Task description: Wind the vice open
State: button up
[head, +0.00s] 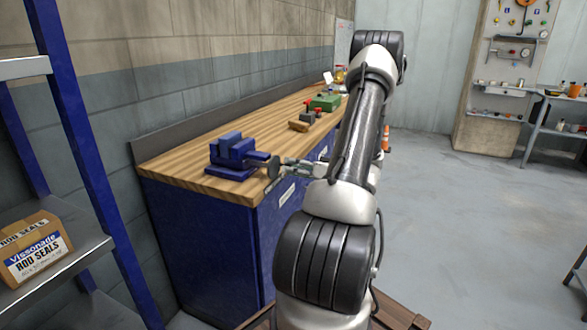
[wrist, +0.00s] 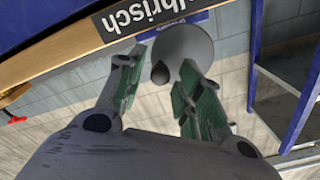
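The blue vice (head: 233,152) stands near the front end of the wooden workbench top. Its grey round handwheel (head: 273,167) faces right, over the bench edge. My gripper (head: 285,166) is beside the handwheel, on its right. In the wrist view the handwheel (wrist: 190,42) is a grey disc with a dark knob (wrist: 160,73) on its face. The green-padded fingers of my gripper (wrist: 161,62) are apart, with the knob showing between them. A gap shows on both sides of the knob. The gap between the vice jaws is hard to make out.
The workbench (head: 205,225) has a blue cabinet below and a wall behind. A green box (head: 325,102) and small red-topped items stand farther back on it. A blue-framed shelf (head: 62,262) with a carton (head: 35,248) is at left. Open floor (head: 460,210) lies at right.

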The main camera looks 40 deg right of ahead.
jog(key=m, duration=2.3)
jog(key=shift+m, duration=0.3)
grip_shut()
jog(key=shift+r+n, duration=0.25)
jog(key=shift+n, duration=0.65)
jog(key=shift+r+n, duration=0.2)
jog(key=shift+n, duration=0.7)
jog(key=shift+s+a+r+n, duration=0.1)
jog(key=shift+r+n, duration=0.1)
jog(key=shift+n, duration=0.65)
jog(key=shift+a+r+n, duration=0.1)
jog(key=shift+r+n, duration=0.1)
jog(key=shift+n, duration=0.65)
jog(key=n, duration=0.3)
jog(key=shift+s+a+r, duration=0.1)
jog(key=shift+a+r, duration=0.15)
jog(key=shift+r, duration=0.1)
